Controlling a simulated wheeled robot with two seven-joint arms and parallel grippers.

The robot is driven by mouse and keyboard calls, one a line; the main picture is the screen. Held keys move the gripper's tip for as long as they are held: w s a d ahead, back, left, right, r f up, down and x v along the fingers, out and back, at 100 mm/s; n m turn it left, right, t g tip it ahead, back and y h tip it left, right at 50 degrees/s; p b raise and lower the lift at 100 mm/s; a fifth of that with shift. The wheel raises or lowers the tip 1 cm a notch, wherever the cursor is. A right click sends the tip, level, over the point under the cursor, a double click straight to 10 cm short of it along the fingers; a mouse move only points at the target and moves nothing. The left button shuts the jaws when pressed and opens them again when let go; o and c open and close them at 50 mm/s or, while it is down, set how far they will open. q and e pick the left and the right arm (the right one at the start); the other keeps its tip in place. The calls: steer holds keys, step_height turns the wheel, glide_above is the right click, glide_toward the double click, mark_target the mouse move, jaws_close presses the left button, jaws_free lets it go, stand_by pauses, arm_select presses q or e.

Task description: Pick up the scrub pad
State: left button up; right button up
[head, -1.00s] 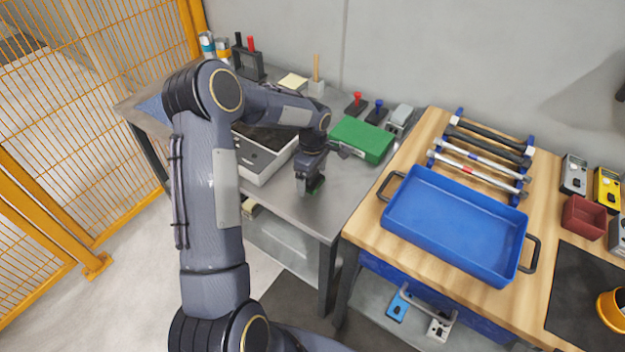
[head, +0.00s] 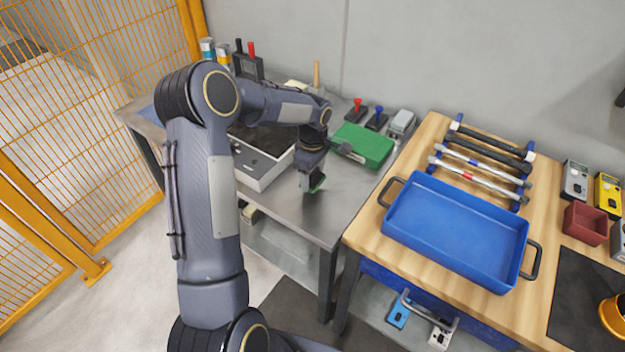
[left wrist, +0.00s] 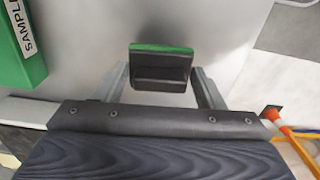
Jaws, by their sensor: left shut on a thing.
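The scrub pad (head: 317,184) is a small block with a dark body and a green face. My left gripper (head: 311,182) is shut on it above the front part of the grey metal table (head: 330,215). In the left wrist view the pad (left wrist: 160,68) sits between the two fingers of the gripper (left wrist: 160,88), its green edge at the far side. In the head view the fingers partly hide the pad. My right gripper is not in view.
A green case (head: 364,145) lies just right of the gripper, and a white-sided tray (head: 262,172) is to its left. A wooden bench (head: 370,225) with a blue tray (head: 455,235) adjoins at right. An orange mesh fence (head: 70,110) stands at far left.

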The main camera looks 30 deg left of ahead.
arm_select(q)
steer(key=s+r+b, duration=0.2)
steer(key=s+r, duration=0.8)
steer(key=s, duration=0.4)
steer(key=shift+a, duration=0.3)
